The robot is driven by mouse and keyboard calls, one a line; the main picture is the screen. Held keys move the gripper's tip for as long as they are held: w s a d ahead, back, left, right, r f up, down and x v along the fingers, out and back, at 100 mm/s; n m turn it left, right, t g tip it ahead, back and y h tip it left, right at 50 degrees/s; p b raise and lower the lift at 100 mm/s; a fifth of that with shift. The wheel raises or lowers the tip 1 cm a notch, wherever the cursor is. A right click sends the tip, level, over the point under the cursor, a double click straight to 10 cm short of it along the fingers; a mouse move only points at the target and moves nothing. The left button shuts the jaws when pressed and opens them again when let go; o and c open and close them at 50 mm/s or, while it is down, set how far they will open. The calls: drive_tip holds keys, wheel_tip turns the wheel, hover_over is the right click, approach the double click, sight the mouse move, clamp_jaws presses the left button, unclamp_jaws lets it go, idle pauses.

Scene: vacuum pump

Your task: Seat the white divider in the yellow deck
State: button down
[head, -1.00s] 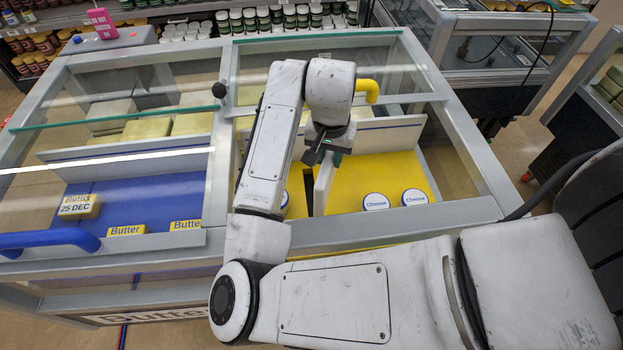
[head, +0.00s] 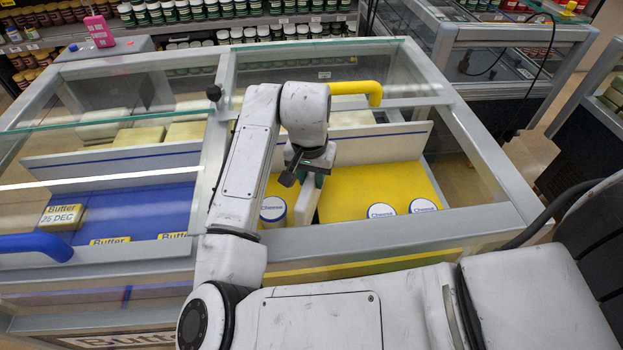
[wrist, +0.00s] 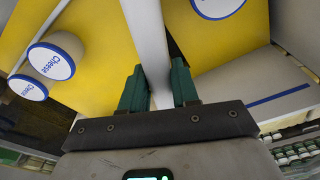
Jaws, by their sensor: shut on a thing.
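The white divider (head: 305,207) is a thin upright panel over the yellow deck (head: 365,187). In the head view it stands between one cheese tub on its left and two on its right. My gripper (head: 312,178) is shut on the divider's near part; in the wrist view the green fingertips (wrist: 160,88) lie on both sides of the divider (wrist: 148,35). The yellow deck also shows in the wrist view (wrist: 95,25) on both sides of the panel. The divider's lower edge is hidden, so I cannot tell whether it touches the deck or sits in a slot.
Cheese tubs stand on the deck at left (head: 273,208), and at right (head: 382,211) and (head: 422,207). A white board with a blue stripe (head: 385,140) stands behind. The cabinet's front rim (head: 400,230) and a yellow handle (head: 360,90) are close by. Butter lies in the blue bay.

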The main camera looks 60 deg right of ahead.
drive_tip(key=shift+f, duration=0.2)
drive_tip(key=c, duration=0.8)
unclamp_jaws()
drive_tip(key=shift+c, duration=0.2)
wheel_tip(320, 180, up, 12)
drive_tip(key=a, duration=0.1)
drive_tip(key=shift+s+a+r, duration=0.2)
drive_tip(key=shift+s+r, duration=0.05)
